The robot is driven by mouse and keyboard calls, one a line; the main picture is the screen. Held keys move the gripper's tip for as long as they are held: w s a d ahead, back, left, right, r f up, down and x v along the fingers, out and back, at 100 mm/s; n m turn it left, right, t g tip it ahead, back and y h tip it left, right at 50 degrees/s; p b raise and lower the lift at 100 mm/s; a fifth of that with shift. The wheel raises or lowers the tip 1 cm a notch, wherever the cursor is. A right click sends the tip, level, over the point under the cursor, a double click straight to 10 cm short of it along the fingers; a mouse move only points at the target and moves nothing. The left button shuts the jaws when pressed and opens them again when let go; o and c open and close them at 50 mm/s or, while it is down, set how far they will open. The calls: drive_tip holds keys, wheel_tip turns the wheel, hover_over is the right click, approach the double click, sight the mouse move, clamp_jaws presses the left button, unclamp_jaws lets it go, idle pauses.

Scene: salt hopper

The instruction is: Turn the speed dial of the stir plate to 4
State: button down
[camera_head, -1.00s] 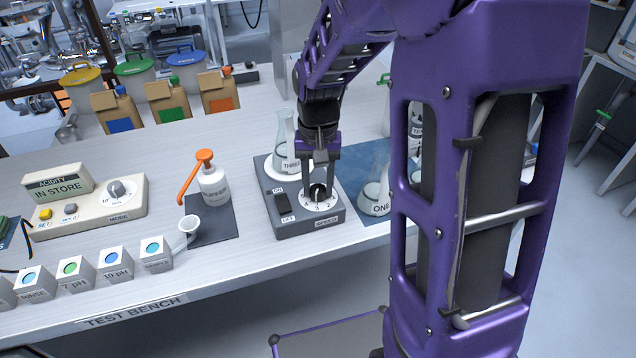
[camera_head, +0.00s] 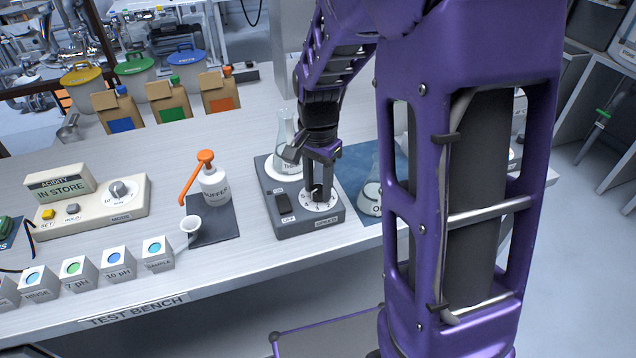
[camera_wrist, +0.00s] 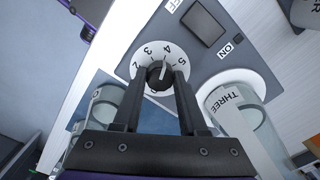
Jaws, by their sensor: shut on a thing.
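The grey stir plate (camera_head: 292,228) stands on the bench, with its speed dial (camera_head: 328,206) on the front right of its top. The dial's white numbered disc (camera_wrist: 142,64) and dark knob show in the wrist view. The knob's white pointer line points at about the 4. My gripper (camera_head: 318,190) reaches down from above, shut on the knob, with one finger on each side; its fingers also show in the wrist view (camera_wrist: 161,82). A flask labelled THREE (camera_wrist: 238,106) stands on the plate behind the dial.
A dark rocker switch (camera_head: 284,204) marked ON and OFF is left of the dial. A flask on a blue mat (camera_head: 352,172) stands close on the right. An orange-topped buffer bottle (camera_head: 214,186) and a white cup (camera_head: 191,228) are to the left.

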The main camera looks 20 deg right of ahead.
sight(318, 188)
idle(0.4)
drive_tip(key=shift+c, duration=2.2)
unclamp_jaws()
drive_tip(key=shift+r, duration=0.1)
wheel_tip(318, 188, up, 17)
drive_tip(key=p, duration=0.1)
drive_tip(key=shift+r, duration=0.15)
